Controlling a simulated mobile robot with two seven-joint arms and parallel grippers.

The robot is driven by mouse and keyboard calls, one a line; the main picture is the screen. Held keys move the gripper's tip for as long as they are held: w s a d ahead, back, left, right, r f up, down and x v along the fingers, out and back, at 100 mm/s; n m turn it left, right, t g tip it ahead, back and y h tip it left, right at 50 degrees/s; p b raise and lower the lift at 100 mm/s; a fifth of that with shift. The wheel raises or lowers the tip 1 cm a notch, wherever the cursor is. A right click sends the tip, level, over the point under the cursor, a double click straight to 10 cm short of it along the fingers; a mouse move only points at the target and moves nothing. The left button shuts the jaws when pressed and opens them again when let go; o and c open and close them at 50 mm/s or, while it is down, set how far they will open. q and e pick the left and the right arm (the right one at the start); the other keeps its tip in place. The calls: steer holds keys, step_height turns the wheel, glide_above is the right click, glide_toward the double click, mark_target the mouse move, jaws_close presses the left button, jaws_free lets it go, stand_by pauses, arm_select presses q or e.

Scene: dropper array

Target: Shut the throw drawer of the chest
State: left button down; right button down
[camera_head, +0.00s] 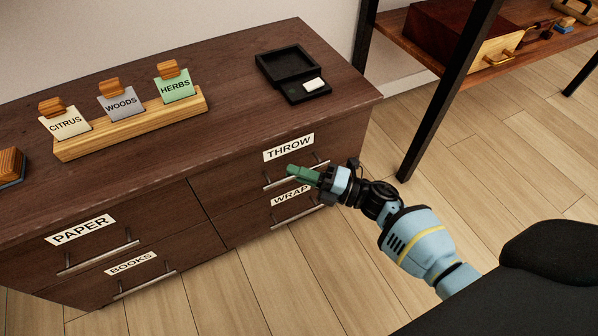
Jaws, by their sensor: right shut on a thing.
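The dark wooden chest (230,65) stands along the wall. Its throw drawer (243,170), labelled THROW, is at the upper right of the front, and its face looks about flush with the chest. My right gripper (303,174), with green fingers, is shut on the throw drawer handle (275,183) and covers the middle of the bar. My left gripper is not in view.
The wrap drawer (250,227) is just below, with the paper drawer (40,260) and books drawer (90,286) to the left. On top are a card holder (130,132) and an open black box (287,64). A black-legged shelf (415,50) stands at right; floor between is clear.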

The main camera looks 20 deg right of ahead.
steer(key=c, duration=1.8)
jaws_free()
steer(key=shift+s, duration=0.15)
steer(key=shift+c, duration=0.2)
steer(key=o, duration=0.3)
steer(key=shift+o, duration=0.2)
steer(key=shift+s, duration=0.1)
arm_select(q)
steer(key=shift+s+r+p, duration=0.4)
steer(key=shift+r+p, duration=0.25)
steer(key=shift+p, duration=0.15)
arm_select(e)
steer(key=v, duration=0.8)
steer(key=shift+r, duration=0.15)
